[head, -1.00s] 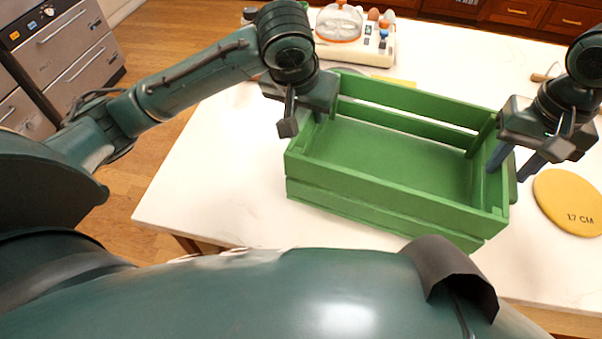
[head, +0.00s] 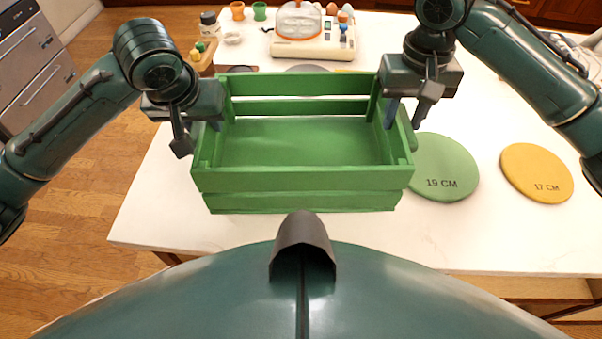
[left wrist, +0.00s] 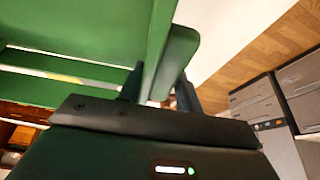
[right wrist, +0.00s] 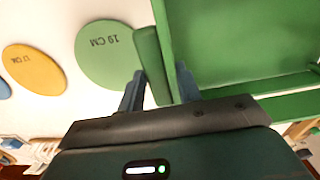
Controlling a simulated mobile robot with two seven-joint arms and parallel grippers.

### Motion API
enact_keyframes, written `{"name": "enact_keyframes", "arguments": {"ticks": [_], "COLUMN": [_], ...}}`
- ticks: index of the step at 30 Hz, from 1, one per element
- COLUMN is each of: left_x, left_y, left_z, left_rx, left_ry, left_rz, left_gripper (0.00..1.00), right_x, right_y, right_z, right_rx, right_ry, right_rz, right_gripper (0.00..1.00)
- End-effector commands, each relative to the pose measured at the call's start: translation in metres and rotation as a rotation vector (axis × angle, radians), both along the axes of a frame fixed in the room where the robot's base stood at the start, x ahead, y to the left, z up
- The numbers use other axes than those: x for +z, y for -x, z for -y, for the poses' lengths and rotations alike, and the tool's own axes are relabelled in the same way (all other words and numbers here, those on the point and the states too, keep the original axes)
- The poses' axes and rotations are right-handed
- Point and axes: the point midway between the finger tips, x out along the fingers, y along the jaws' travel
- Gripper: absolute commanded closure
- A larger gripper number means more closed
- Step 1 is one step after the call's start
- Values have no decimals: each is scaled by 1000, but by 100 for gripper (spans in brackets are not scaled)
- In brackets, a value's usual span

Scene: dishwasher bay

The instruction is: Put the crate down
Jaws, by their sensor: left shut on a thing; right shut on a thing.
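The green slatted crate (head: 300,180) is upright, level and empty in the middle of the head view, over the near part of the white table. I cannot tell whether its underside touches the tabletop. My left gripper (head: 198,132) is shut on the crate's left end, one finger on each side of the wall; the left wrist view shows the green end wall (left wrist: 152,45) between the fingers. My right gripper (head: 406,112) is shut on the right end, whose grip block (right wrist: 150,62) lies between the fingers in the right wrist view.
A green disc (head: 443,170) marked 19 CM lies right of the crate, with a yellow disc (head: 537,173) marked 17 CM further right. An egg cooker (head: 312,35), cups and a bottle (head: 209,24) stand behind. The table's front strip is clear.

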Motion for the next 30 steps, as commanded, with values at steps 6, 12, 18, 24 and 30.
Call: {"name": "enact_keyframes", "arguments": {"ticks": [6, 12, 18, 24, 30], "left_x": [-2, -10, -23, -37, -50], "left_y": [0, 0, 0, 0, 0], "left_z": [0, 0, 0, 0, 0], "left_rx": [0, 0, 0, 0, 0], "left_ry": [1, 1, 1, 0, 0], "left_rz": [1, 1, 1, 1, 1], "left_gripper": [95, 95, 95, 95, 95], "right_x": [-1, -10, -23, -37, -50], "right_y": [0, 0, 0, 0, 0], "right_z": [0, 0, 0, 0, 0], "right_rx": [-1, -1, -1, -1, -1], "right_ry": [-1, -1, -2, -2, -2], "right_rz": [2, 2, 2, 2, 2], "right_gripper": [95, 95, 95, 95, 95]}}
